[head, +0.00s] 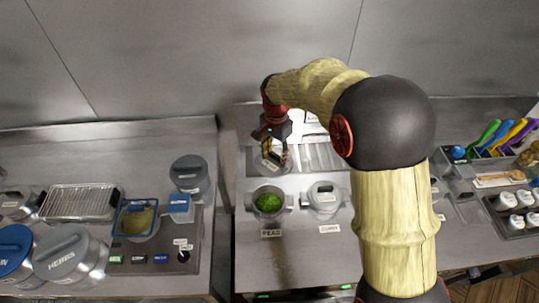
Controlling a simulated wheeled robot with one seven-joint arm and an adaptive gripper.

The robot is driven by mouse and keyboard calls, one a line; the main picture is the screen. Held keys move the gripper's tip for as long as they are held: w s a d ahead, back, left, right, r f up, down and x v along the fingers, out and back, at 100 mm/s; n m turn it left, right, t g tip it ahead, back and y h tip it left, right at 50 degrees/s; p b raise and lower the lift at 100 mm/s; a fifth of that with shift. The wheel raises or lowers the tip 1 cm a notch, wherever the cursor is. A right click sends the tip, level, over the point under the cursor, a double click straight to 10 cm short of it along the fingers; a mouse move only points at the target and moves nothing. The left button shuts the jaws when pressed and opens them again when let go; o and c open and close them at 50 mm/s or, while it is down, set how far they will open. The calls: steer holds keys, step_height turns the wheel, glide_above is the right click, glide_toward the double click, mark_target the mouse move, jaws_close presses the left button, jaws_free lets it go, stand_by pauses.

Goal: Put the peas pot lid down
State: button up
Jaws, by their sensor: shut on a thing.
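The peas pot (247,202) stands open on the right counter with green peas inside, behind its "PEAS" label (271,233). My gripper (274,147) points down behind the pot, near the back of the counter. It is shut on the peas pot lid (271,163), a pale grey piece low between and below the fingers. The fingers partly hide the lid. I cannot tell whether the lid touches the surface under it.
A lidded pot (325,194) stands right of the peas pot. A slatted metal area (318,158) lies behind it. Lidded containers (72,257) and a blue-rimmed fryer basket (138,220) fill the left counter. A gap separates the counters. Coloured-handled tools (505,135) stand far right.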

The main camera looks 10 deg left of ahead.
steer(key=w+a+f, duration=0.1)
steer(key=w+f, duration=0.2)
steer(key=w+a+f, duration=0.2)
steer(key=w+f, duration=0.1)
steer(key=w, duration=0.1)
steer(key=w+a+f, duration=0.1)
steer(key=w+f, duration=0.2)
steer(key=w, duration=0.1)
steer(key=shift+w+a, duration=0.2)
steer(key=shift+a, duration=0.15)
steer(key=shift+w+a+f, duration=0.1)
steer(key=shift+w+f, duration=0.1)
steer(key=shift+f, duration=0.15)
steer(key=shift+f+b, duration=0.4)
steer(key=shift+f, duration=1)
steer(key=shift+f, duration=0.2)
steer(key=o, duration=1.1)
steer(key=shift+o, duration=0.5)
steer(key=shift+r, duration=0.15)
